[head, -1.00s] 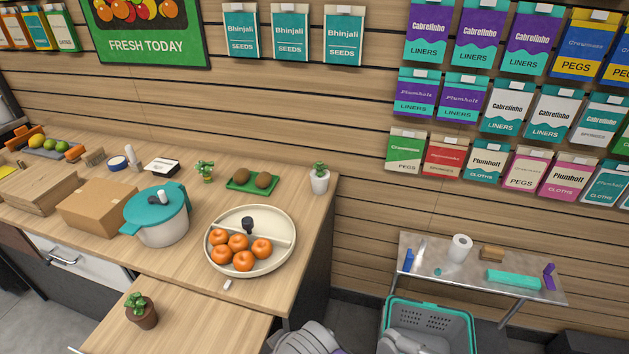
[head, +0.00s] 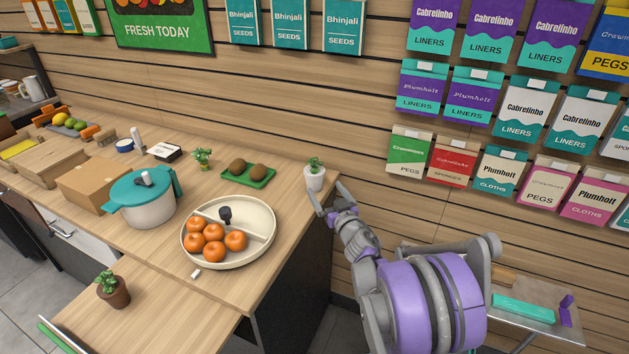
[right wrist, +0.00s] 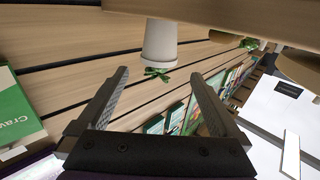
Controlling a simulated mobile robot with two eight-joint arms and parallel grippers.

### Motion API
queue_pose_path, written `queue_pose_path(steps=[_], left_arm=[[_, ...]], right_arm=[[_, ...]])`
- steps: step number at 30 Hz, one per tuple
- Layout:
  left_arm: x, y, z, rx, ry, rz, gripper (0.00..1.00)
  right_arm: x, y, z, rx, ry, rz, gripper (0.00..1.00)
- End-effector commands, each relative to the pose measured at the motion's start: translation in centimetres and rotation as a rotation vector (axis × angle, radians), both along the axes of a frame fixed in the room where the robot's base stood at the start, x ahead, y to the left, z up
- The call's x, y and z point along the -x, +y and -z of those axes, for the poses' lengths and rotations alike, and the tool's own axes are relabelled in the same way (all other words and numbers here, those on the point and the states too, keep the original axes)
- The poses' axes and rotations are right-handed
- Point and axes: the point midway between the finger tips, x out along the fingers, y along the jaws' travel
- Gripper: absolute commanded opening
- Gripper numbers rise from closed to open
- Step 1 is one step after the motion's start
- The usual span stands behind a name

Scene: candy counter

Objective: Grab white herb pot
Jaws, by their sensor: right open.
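The white herb pot (head: 315,182), with a small green plant, stands upright at the right back corner of the wooden counter (head: 285,225). My right gripper (head: 328,194) is open, close to the pot at its right front side in the head view. In the right wrist view the pot (right wrist: 160,42) shows upside down, just beyond the tips of the two spread fingers (right wrist: 160,78) and roughly centred between them. No contact with the pot is visible. My left gripper is not in view.
A green tray with two brown fruits (head: 248,182) lies left of the pot. A round divided tray of oranges (head: 267,240) is nearer. A teal-lidded pot (head: 145,203) and a brown herb pot (head: 112,290) stand further left. The slatted wall (head: 330,110) rises behind.

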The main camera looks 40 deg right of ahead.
Motion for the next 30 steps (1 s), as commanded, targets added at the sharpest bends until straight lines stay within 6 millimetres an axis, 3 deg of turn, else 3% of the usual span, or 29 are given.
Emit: queue_pose_path(steps=[6,14,21,30], left_arm=[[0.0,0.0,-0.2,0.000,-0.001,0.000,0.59],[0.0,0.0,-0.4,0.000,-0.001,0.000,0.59],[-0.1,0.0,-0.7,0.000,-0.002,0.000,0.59],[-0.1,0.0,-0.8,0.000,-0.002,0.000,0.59]], right_arm=[[-3.4,-1.1,0.0,0.000,-0.001,-0.003,1.00],[-5.5,-1.8,0.0,0.000,-0.001,-0.002,1.00],[-8.8,-3.0,-0.1,-0.002,-0.002,-0.002,1.00],[-9.8,-3.4,-0.1,0.000,-0.001,-0.001,1.00]])
